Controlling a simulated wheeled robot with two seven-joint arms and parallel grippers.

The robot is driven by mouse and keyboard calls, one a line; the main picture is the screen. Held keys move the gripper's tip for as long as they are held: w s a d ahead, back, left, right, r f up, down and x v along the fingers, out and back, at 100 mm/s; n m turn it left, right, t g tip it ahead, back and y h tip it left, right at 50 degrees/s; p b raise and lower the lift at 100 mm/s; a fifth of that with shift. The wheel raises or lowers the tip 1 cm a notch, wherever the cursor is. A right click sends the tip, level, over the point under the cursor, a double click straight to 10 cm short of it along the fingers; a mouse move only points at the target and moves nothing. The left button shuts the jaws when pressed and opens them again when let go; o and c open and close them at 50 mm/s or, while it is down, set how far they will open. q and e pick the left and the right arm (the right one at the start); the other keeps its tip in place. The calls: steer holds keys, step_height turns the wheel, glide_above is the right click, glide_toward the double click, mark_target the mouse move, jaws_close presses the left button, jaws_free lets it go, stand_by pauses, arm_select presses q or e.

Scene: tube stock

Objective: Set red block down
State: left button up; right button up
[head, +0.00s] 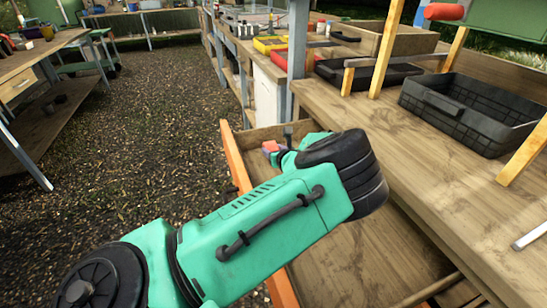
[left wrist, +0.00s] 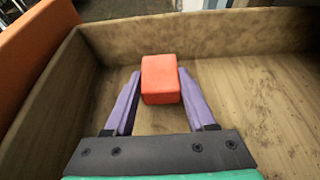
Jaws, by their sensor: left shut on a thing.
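The red block (left wrist: 160,78) is between the purple fingers of my left gripper (left wrist: 158,88) in the left wrist view. The fingers are shut on its two sides. In the head view a small part of the red block (head: 270,146) shows past my left arm, with my left gripper (head: 271,153) around it. The block is within the walls of an open wooden drawer (head: 375,250), close to the drawer's end wall. I cannot tell whether it touches the drawer floor. My right gripper is not in view.
The drawer has an orange front (head: 232,155) and juts from under a wooden workbench (head: 440,170). A black crate (head: 465,112) and a black tray (head: 370,74) stand on the bench. The drawer floor around the block looks bare. A gravel floor (head: 130,150) lies to the left.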

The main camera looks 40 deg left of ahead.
arm_select(q)
steer(key=shift+f, duration=0.9)
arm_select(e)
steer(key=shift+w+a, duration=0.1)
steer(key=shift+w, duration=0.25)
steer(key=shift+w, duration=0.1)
arm_select(q)
steer(key=shift+f, duration=0.15)
steer(key=o, duration=1.3)
steer(key=shift+o, duration=0.2)
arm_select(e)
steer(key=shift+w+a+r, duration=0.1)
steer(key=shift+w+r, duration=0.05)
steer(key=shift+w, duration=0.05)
